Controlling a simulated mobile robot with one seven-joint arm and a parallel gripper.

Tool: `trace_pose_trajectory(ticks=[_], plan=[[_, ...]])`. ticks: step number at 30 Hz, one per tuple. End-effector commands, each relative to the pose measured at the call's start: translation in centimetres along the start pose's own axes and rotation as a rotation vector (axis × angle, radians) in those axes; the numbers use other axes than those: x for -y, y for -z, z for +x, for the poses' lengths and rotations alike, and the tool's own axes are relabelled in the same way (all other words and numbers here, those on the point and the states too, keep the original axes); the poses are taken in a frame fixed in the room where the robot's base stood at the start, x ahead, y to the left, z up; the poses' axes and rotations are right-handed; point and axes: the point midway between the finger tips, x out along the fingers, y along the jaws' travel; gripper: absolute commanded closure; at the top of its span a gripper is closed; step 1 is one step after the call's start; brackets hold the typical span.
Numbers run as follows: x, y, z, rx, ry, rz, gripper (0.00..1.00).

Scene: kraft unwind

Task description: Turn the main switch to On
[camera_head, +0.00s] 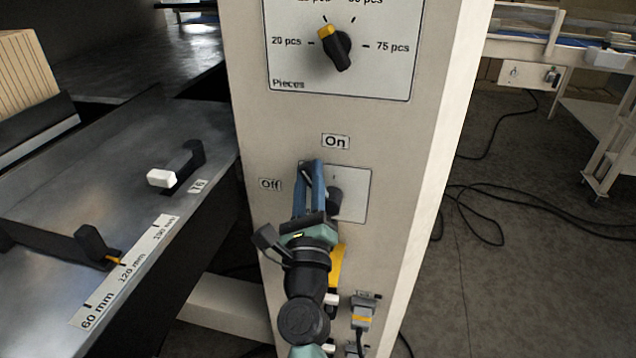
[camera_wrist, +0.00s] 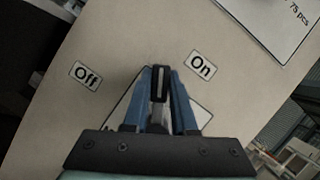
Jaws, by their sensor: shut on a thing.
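The main switch is a dark knob (camera_head: 335,203) on a pale plate on the front of the machine column. The On label (camera_head: 335,142) is above it and the Off label (camera_head: 270,185) is to its left. My gripper (camera_head: 314,176) reaches up from below and partly covers the switch. In the wrist view, the knob (camera_wrist: 160,82), with a white line, sits between the two blue fingers of my gripper (camera_wrist: 160,95), which is shut on it. The line lies between the Off label (camera_wrist: 86,75) and the On label (camera_wrist: 202,65).
The pieces selector (camera_head: 334,48) with a yellow tip is above the switch. Plugs and a cable (camera_head: 362,312) are below it. A metal table with a scale (camera_head: 125,270) and stops stands left. Cables (camera_head: 500,205) lie on the floor at right.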

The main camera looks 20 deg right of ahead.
Motion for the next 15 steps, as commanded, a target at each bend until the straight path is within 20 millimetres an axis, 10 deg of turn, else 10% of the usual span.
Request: trace_pose_trajectory(ticks=[15], plan=[[1.9, 0.2, -0.6, -0.001, 0.165, 0.393, 1.0]])
